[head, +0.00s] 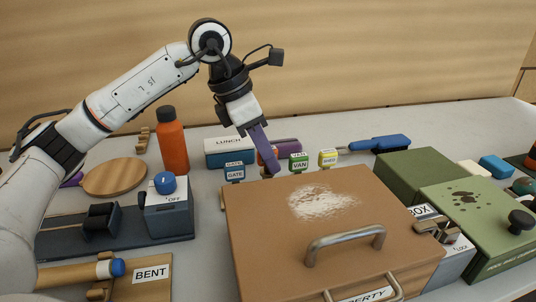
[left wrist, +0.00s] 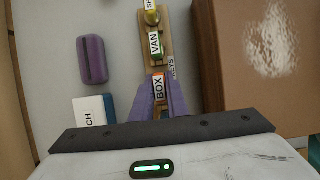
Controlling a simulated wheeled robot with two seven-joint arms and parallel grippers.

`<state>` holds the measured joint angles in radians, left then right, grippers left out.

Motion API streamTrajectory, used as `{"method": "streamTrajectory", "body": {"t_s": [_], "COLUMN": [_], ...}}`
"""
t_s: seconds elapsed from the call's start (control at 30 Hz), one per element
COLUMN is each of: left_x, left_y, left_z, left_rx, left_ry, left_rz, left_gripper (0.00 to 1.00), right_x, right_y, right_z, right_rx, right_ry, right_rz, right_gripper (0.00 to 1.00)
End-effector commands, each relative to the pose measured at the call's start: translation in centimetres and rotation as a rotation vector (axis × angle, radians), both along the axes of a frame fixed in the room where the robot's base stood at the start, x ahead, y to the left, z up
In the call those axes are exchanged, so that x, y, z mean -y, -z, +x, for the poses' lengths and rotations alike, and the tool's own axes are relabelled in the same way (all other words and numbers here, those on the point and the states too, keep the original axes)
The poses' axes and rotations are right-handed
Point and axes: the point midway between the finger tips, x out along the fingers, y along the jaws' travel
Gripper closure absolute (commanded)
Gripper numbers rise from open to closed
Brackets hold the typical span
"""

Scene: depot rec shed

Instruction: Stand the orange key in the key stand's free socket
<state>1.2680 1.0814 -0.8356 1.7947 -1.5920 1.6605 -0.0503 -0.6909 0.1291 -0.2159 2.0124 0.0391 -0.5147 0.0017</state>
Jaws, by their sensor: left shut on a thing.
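My left gripper (head: 264,152) has purple fingers pointing down behind the brown box; they also show in the left wrist view (left wrist: 162,98). It is shut on the orange key (left wrist: 158,86), whose tag reads BOX. A bit of its orange shows beside the fingers in the head view (head: 276,152). The wooden key stand (left wrist: 168,42) holds a green VAN key (head: 298,162) and a yellow key (head: 328,158). The orange key is in line with the stand's near end. The fingers and key hide the socket, so I cannot tell whether the key is in it. My right gripper is not in view.
The brown box (head: 250,220) stands close in front of the stand and hides its base in the head view. An orange bottle (head: 172,145) stands farther left.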

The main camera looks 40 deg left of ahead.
Motion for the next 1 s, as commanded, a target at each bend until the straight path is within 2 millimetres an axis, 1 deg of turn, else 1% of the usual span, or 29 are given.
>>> {"method": "streamTrajectory", "body": {"t_s": [0.63,1.0], "left_x": [0.03,0.01], "left_y": [0.06,0.78], "left_z": [-0.01,-0.01], "left_rx": [0.000,0.000], "left_ry": [0.000,0.000], "left_rz": [0.000,0.000], "left_gripper": [1.00,1.00], "right_x": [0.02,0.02], "right_y": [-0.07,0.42], "right_z": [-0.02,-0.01], "right_rx": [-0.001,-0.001], "right_ry": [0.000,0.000], "right_rz": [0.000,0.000], "right_gripper": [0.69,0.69]}}
